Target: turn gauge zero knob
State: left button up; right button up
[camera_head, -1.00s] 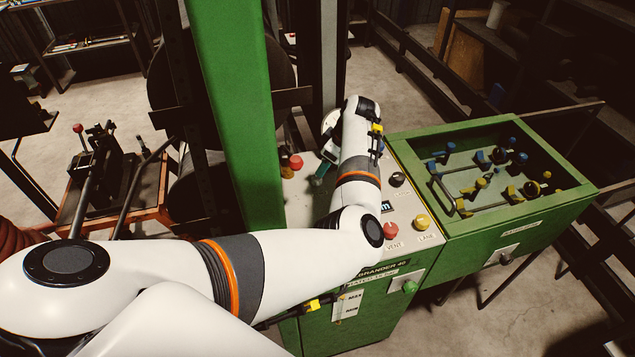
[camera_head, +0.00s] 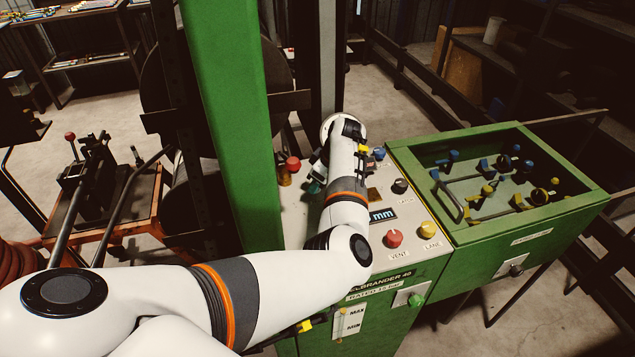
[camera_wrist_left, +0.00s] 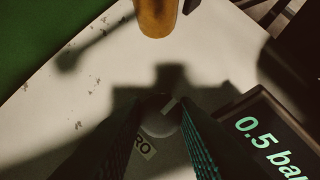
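The gauge zero knob (camera_wrist_left: 160,123) is a small, round, grey knob in shadow on the pale panel in the left wrist view. A label beside it is partly covered, with "RO" readable. My left gripper (camera_wrist_left: 164,106) points down at the knob, one dark finger on each side of it. The fingers are apart; I cannot tell whether they touch it. A gauge display (camera_wrist_left: 268,140) reading "0.5 bar" is right of the knob. In the head view my left wrist hangs over the panel and hides the knob. My right gripper is not in view.
An amber post (camera_wrist_left: 155,14) stands close beyond the fingers; its red cap (camera_head: 292,163) shows in the head view. A green column (camera_head: 232,120) rises left of the panel. A black knob (camera_head: 400,186), red VENT button (camera_head: 394,238) and yellow LANE button (camera_head: 428,229) are right of my arm.

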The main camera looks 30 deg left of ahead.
pick_arm(q)
jog(key=shift+w+f+n+g+b, duration=0.15)
jog(key=shift+n+g+b, duration=0.45)
jog(key=shift+n+b, duration=0.9)
jog(key=shift+n+g+h+b, duration=0.45)
jog(key=shift+n+b, duration=0.45)
jog(key=shift+n, duration=0.4)
jog(key=o, duration=1)
jog(key=shift+r, duration=0.25)
